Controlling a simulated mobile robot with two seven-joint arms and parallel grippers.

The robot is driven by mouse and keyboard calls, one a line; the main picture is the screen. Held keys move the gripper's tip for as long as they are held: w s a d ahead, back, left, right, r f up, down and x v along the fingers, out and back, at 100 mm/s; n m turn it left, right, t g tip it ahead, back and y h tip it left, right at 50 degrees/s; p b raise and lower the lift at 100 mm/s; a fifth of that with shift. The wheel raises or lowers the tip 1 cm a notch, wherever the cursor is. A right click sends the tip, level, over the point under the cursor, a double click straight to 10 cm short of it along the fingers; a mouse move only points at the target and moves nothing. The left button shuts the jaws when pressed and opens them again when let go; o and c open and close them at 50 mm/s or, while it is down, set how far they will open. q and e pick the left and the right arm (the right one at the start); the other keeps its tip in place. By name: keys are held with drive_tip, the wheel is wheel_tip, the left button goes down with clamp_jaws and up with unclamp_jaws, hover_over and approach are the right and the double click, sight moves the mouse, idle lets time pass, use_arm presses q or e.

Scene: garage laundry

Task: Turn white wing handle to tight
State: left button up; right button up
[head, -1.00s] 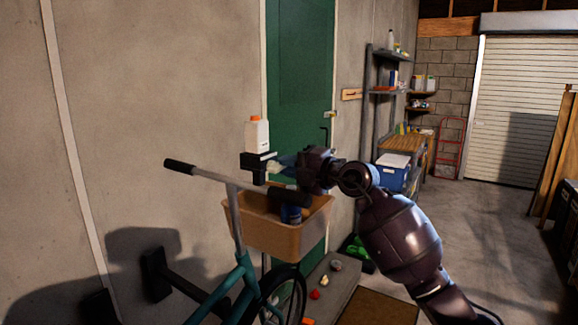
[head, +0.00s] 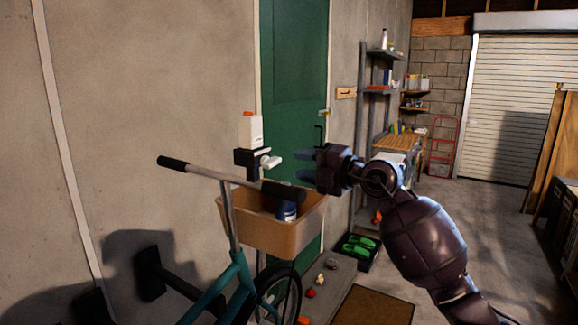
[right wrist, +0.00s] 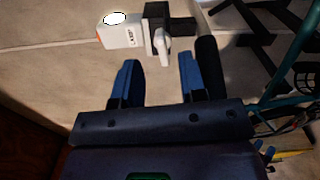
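The white wing handle (head: 270,161) sticks out from the right side of a black clamp block (head: 245,157) by the wall, above the bicycle's handlebar. It also shows in the right wrist view (right wrist: 163,45), beside the black block (right wrist: 156,17). A white bottle with an orange cap (head: 251,130) stands at the block. My right gripper (head: 306,164) is open and empty, to the right of the handle and apart from it. In the right wrist view its two blue fingers (right wrist: 160,78) are spread, with the handle beyond their tips. My left gripper is not in view.
The bicycle handlebar (head: 220,180) and tan basket (head: 262,228), holding a blue can (head: 287,211), lie just below the handle. A green door (head: 295,90) is behind. A green-and-black tray (head: 358,250) and small items lie on the floor. Open floor is at the right.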

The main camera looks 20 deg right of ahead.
drive_tip(key=v, duration=0.5)
drive_tip(key=shift+s+b, duration=0.1)
drive_tip(key=shift+b, duration=0.3)
